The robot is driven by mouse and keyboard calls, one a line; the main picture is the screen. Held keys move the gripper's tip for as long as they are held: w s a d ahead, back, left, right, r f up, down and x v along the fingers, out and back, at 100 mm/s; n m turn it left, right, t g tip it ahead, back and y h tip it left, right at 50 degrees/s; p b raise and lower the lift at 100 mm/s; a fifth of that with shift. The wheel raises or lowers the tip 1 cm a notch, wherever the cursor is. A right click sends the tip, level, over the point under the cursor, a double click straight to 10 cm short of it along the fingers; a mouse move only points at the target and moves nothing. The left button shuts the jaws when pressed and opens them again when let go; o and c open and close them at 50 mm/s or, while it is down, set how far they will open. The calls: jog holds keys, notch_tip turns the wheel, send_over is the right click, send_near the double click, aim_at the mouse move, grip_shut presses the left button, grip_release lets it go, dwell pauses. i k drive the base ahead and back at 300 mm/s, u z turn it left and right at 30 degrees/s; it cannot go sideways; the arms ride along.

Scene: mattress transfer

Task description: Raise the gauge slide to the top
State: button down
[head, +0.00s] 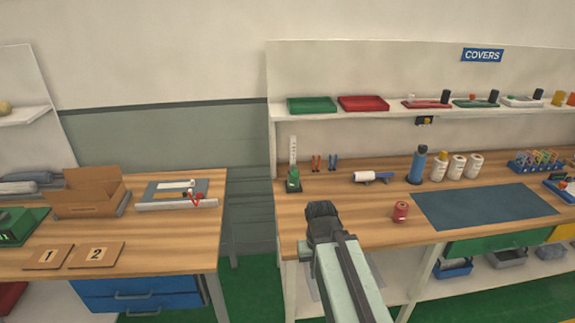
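The gauge (293,152) stands upright at the left end of the right-hand workbench, near its back. It has a tall white scale and a green part (293,181) low down at its base. The slide is too small to tell apart clearly from the green part. My gripper (323,208) is dark and sits over the bench's front left edge, in front of the gauge and a little to its right, apart from it. I see it from behind, so its fingers are hidden and I see nothing held.
A white roller (370,177), a blue bottle (418,165) and a red can (400,211) are further right. A shelf (350,116) runs above. Bare bench lies between my gripper and the gauge.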

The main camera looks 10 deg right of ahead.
aim_at(293, 169)
jog(key=i, duration=1.3)
jog(key=z, duration=0.05)
